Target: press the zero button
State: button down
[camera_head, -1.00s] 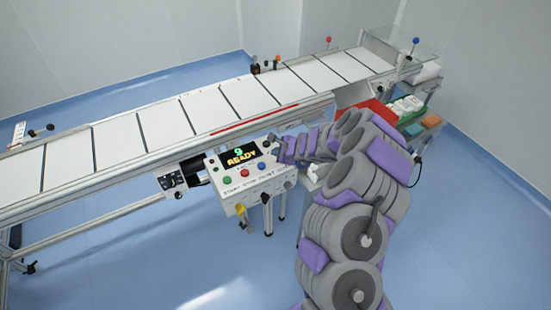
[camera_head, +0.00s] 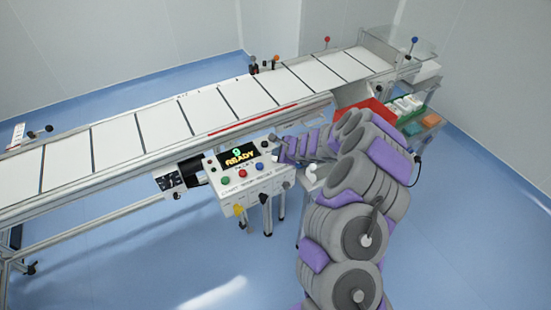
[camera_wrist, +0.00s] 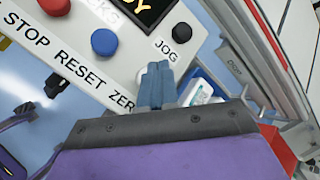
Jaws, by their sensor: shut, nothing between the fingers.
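The control panel (camera_head: 248,182) is a white box with a screen (camera_head: 237,156) showing a digit and READY. In the wrist view, the label row (camera_wrist: 75,68) reads STOP, RESET and a partly hidden ZER. A red button (camera_wrist: 55,6) and a blue button (camera_wrist: 104,42) show clearly, and a dark JOG button (camera_wrist: 179,38) sits further right. My gripper (camera_wrist: 158,69) is shut and empty, its grey-blue fingertips over the panel just right of the ZER lettering.
The conveyor (camera_head: 160,123) runs behind the panel. A green button (camera_head: 226,180) is at the panel's left. Blue floor (camera_head: 120,250) is open at front left.

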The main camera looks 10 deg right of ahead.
jog(key=shift+d+f, duration=0.3)
jog(key=shift+f, duration=0.05)
jog(key=shift+a, duration=0.1)
jog(key=shift+a, duration=0.15)
jog(key=shift+f+b, duration=0.2)
jog(key=shift+b, duration=0.15)
jog(key=shift+f+b, duration=0.3)
jog(key=shift+f, duration=0.1)
dwell(0.4)
jog(key=shift+r, duration=0.1)
jog(key=shift+a+r+p, duration=0.15)
jog(key=shift+r+p, duration=0.5)
jog(key=shift+r, duration=0.3)
